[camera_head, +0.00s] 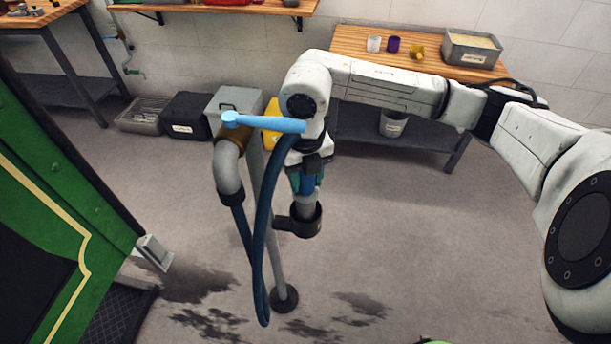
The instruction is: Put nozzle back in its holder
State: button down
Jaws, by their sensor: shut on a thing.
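My gripper (307,178) points down in the middle of the view and is shut on the nozzle (305,202). The nozzle's blue upper part is between the jaws and its grey lower part shows below them. The dark ring-shaped holder (305,229) is on the side of the grey standpipe. The nozzle's lower end lines up with the ring in this view; I cannot tell whether it is inside the ring or in front of it. The dark blue hose (262,245) loops down from the bent pipe and back up behind my wrist.
The standpipe has a light blue lever (262,122) and a round floor base (284,299). A green tram side (60,220) stands at the left. Boxes (187,116) and a bench (350,42) line the back wall. Dark wet patches (205,283) mark the floor, clear at right.

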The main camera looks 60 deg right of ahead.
jog(key=shift+f+b, duration=1.05)
jog(key=shift+f, duration=0.1)
jog(key=c, duration=0.5)
grip_release()
notch_tip(320, 180, up, 11)
jog(key=shift+f+b, duration=0.1)
jog(key=shift+b, duration=0.2)
dwell(0.6)
